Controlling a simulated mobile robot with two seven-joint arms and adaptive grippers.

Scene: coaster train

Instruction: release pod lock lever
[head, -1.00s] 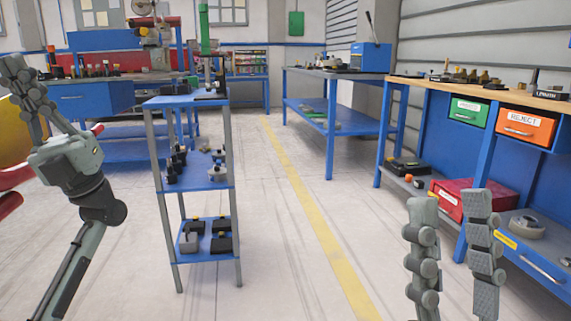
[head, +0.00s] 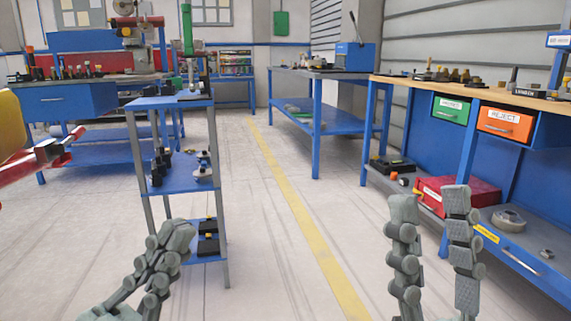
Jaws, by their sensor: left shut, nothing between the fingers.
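A yellow rounded body (head: 10,122), possibly the pod, is cut off at the left edge of the head view. A red bar (head: 38,163) with a grey fitting reaches out from beside it. I cannot tell whether the lock lever is among these parts. My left gripper (head: 182,236) is shut and empty at the lower left, in front of the small blue rack and apart from the red bar. My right gripper (head: 430,203) is open and empty at the lower right, with its two fingers upright and a gap between them.
A small blue rack (head: 180,178) holding dark parts stands left of centre. A workbench (head: 465,90) with green and reject drawers stands at right, a red case (head: 457,193) on its lower shelf. Blue tables stand behind. The floor along the yellow line (head: 290,205) is clear.

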